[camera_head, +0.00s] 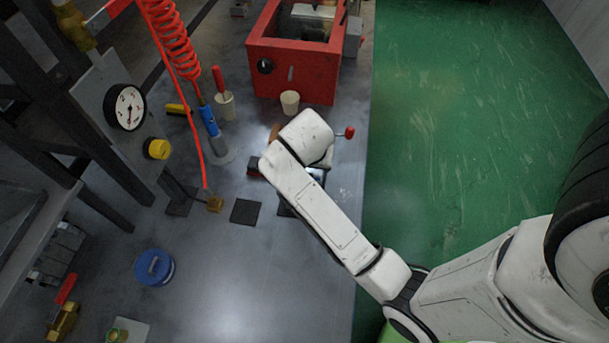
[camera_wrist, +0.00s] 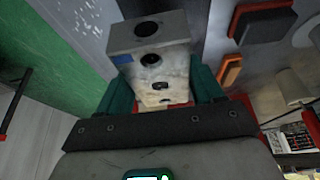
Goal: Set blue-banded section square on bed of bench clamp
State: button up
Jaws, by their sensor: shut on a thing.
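A grey metal block with round bores and a blue patch at one edge, the blue-banded section (camera_wrist: 176,45), sits between the green fingers of my gripper (camera_wrist: 160,82) in the wrist view. My gripper is shut on it. The block appears tilted in that view, and I cannot tell whether it touches anything beneath. A red ball-ended handle (camera_head: 348,131) sticks out beside my arm there. It may belong to the bench clamp, whose bed I cannot make out.
A red open-topped box (camera_head: 292,78) stands at the back of the bench, with a pale cup (camera_head: 290,101) before it. A blue round lid (camera_head: 153,267) lies front left. Bare bench (camera_head: 270,275) lies left of my arm.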

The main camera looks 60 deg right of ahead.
jog(key=shift+w+a+f, duration=0.25)
jog(key=shift+a+f, duration=0.05)
jog(key=shift+f, duration=0.15)
jog(key=shift+w+a+f, duration=0.2)
jog(key=shift+a+f, duration=0.1)
jog(key=shift+f, duration=0.15)
jog(key=shift+w+a+f+p, duration=0.1)
jog(key=shift+a+f+p, duration=0.1)
jog(key=shift+f, duration=0.75)
jog(key=shift+w+a+f+p, duration=0.1)
jog(key=shift+f+p, duration=0.05)
jog(key=shift+f, duration=0.75)
jog(key=o, duration=1.4)
jog(key=shift+f, duration=0.15)
jog(key=shift+s, duration=0.1)
